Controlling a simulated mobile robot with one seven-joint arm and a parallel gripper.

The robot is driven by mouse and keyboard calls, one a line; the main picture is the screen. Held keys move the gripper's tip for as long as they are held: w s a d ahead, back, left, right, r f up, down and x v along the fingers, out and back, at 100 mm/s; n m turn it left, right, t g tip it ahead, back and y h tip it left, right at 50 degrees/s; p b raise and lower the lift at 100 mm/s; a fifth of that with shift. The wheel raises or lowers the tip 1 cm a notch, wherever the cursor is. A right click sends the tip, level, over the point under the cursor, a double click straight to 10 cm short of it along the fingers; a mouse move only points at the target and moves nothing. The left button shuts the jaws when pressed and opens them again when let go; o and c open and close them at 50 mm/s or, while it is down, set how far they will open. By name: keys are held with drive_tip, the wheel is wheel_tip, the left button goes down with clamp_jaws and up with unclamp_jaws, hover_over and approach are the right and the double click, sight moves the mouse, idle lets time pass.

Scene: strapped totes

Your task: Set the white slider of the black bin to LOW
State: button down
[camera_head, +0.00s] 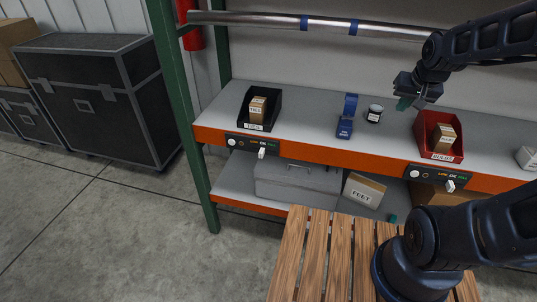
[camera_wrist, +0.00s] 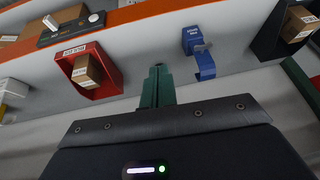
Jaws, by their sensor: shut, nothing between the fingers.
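The black bin (camera_head: 275,112) stands on the grey shelf at left centre in the head view, with a small carton inside. A black label strip (camera_head: 245,143) on the orange edge below it carries small coloured words and a white knob. Its white slider (camera_head: 262,153) hangs near the middle of the words; the exact setting is too small to tell. The black bin (camera_wrist: 272,42) also shows at the right edge of the wrist view; its slider is out of that view. My gripper (camera_head: 404,104) is shut and empty, above the shelf near the red bin, far right of the slider.
The red bin (camera_head: 424,128) holds a carton and has its own strip and white slider (camera_head: 451,187). A silver rail (camera_head: 260,20) crosses above. A slatted wooden surface (camera_head: 307,255) lies in front.

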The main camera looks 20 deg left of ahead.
drive_tip(key=w+a+f+y, duration=0.1)
drive_tip(key=w+a+f, duration=0.45)
drive_tip(key=a, duration=0.35)
drive_tip(key=s+a+f+y, duration=0.1)
drive_tip(key=s+a+f, duration=0.1)
drive_tip(key=a+f, duration=0.7)
drive_tip(key=s+a+f+y, duration=0.2)
drive_tip(key=a+f, duration=0.7)
drive_tip(key=a, duration=0.5)
drive_tip(key=shift+s+a+f+n+g+y, duration=0.15)
drive_tip(key=shift+s+f+n+g+y, duration=0.2)
drive_tip(key=shift+s, duration=0.2)
approach(268, 153)
wheel_tip(268, 153, down, 4)
drive_tip(key=shift+s+a+f, duration=0.1)
drive_tip(key=shift+a, duration=0.35)
drive_tip(key=shift+s+a+f, duration=0.1)
drive_tip(key=shift+a+f, duration=0.05)
drive_tip(key=shift+a, duration=1.1)
drive_tip(key=shift+a, duration=0.1)
